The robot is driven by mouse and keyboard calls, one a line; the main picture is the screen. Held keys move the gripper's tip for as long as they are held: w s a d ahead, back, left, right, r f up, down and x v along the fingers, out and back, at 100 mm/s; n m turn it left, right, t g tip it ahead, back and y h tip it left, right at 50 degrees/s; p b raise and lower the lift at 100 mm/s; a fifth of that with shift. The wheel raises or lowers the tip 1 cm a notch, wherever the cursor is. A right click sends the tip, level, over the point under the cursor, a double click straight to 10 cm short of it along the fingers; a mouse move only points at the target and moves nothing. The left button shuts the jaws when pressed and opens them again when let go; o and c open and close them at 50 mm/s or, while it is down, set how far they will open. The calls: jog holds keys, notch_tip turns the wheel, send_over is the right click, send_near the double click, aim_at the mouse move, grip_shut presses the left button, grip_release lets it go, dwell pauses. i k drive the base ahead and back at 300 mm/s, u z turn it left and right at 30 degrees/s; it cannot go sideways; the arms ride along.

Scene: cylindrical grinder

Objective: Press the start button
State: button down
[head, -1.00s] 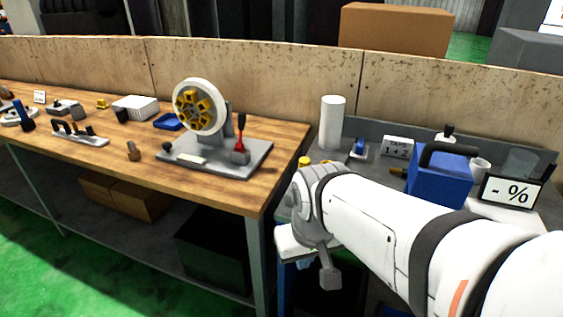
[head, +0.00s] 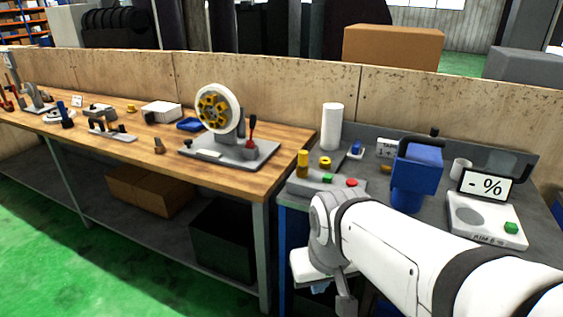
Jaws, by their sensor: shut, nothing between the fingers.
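A grey control box (head: 318,190) sits at the left front of the grey bench on the right. It carries a green button (head: 328,178) and a red button (head: 351,183); I cannot read labels on them. My white arm comes in from the lower right. My gripper (head: 345,303) shows small at its end, pointing down with its fingers shut and empty, below and in front of the box, apart from the buttons. The wrist stands close before the box's front edge, and part of the gripper is hard to make out.
A white scale (head: 480,218) with another green button (head: 511,228) and a display (head: 486,186) stands right. A blue block-shaped device (head: 417,170), a white cylinder (head: 332,127) and a yellow cylinder (head: 303,163) stand around the box. The wooden bench (head: 262,178) is left.

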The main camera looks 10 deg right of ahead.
aim_at(326, 178)
jog(key=z, duration=0.15)
jog(key=i, duration=0.95)
jog(key=u, duration=0.05)
